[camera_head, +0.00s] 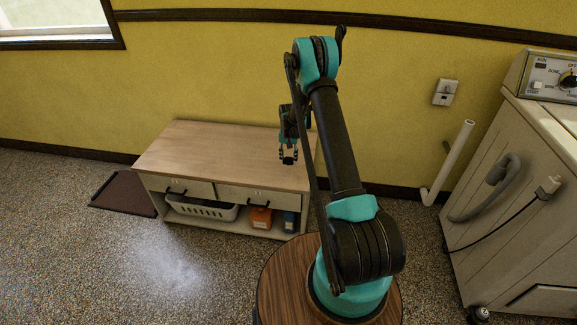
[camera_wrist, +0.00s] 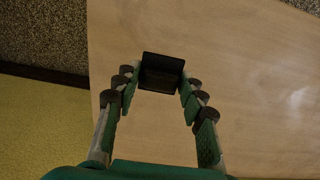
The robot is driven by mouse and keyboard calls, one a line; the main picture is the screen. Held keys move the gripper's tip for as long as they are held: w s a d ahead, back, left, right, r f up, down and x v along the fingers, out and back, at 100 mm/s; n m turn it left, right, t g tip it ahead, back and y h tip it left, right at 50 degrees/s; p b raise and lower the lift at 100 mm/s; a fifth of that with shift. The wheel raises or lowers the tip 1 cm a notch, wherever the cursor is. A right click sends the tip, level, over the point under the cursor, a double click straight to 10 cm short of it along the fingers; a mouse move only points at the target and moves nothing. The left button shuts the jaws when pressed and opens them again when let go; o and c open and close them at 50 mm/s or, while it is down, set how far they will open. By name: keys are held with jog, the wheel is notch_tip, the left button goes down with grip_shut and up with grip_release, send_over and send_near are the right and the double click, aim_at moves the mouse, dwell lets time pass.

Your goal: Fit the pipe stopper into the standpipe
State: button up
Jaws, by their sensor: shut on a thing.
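The standpipe (camera_head: 450,158) is a white pipe with an open top, leaning a little, between the yellow wall and the washer in the head view. My gripper (camera_head: 289,158) points down over the right part of the wooden bench. In the wrist view my gripper (camera_wrist: 160,80) has its fingers on either side of a small dark squarish piece (camera_wrist: 162,66), which I take to be the pipe stopper, and is shut on it.
The low bench (camera_head: 205,145) holds a white basket (camera_head: 200,209), an orange container (camera_head: 260,219) and a blue one (camera_head: 289,222) on its shelf. The washer (camera_head: 510,200) with a grey hose (camera_head: 493,185) stands right. A brown mat (camera_head: 122,193) lies left. Open floor is in front.

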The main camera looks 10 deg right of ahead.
aim_at(289, 164)
jog(key=shift+f, duration=2.2)
jog(key=shift+f, duration=0.1)
jog(key=o, duration=1.1)
